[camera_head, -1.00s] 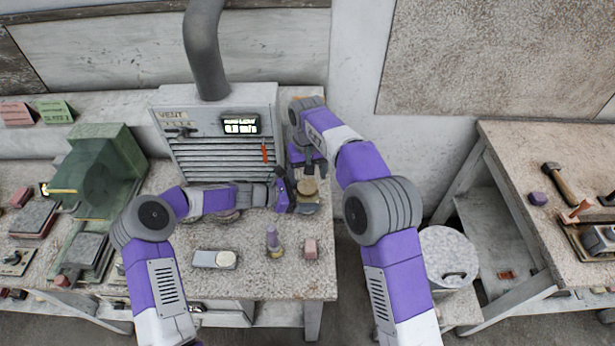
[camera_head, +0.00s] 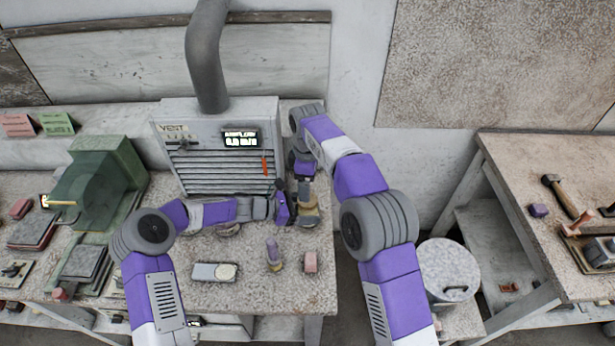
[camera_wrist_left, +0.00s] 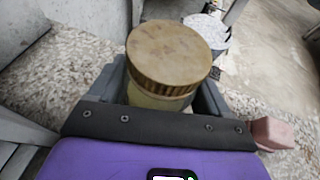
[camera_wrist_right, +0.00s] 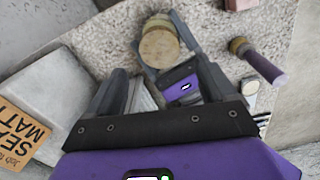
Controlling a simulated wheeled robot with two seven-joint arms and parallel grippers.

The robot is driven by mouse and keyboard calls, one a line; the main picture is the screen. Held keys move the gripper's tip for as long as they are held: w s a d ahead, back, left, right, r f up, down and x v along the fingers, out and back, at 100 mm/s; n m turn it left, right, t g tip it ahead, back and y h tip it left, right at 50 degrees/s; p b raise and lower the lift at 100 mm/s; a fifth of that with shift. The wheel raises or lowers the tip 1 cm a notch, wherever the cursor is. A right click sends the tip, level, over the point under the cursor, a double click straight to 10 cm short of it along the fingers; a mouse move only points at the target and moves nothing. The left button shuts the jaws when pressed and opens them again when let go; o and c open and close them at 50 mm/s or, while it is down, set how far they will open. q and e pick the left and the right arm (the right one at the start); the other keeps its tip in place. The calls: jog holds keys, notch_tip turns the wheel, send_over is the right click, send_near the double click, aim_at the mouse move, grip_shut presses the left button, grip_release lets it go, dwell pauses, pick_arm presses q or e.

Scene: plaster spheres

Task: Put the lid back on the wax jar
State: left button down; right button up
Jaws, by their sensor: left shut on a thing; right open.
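The wax jar (camera_wrist_left: 155,98) is pale yellow and stands between the fingers of my left gripper (camera_wrist_left: 165,95). Its round, brass-coloured lid (camera_wrist_left: 170,52) sits on top of it; I cannot tell how tightly. In the head view the lidded jar (camera_head: 309,213) is at the right of the bench, with my left gripper (camera_head: 297,207) shut on it from the left. My right gripper (camera_wrist_right: 162,75) is open and empty, apart from the lid, behind and above the jar in the head view. The lid also shows in the right wrist view (camera_wrist_right: 160,48).
A vent box (camera_head: 215,140) stands behind the jar. A lidded bin (camera_head: 447,265) stands right of the bench. The bench front is mostly clear.

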aim_at(308, 210)
jog(key=n, duration=0.5)
jog(key=shift+r+n, duration=0.3)
jog(key=shift+r, duration=0.1)
pick_arm(q)
jog(key=shift+a, duration=0.1)
pick_arm(e)
jog(key=n, duration=0.5)
jog(key=shift+r+n, duration=0.3)
jog(key=shift+r, duration=0.05)
jog(key=shift+f, duration=4)
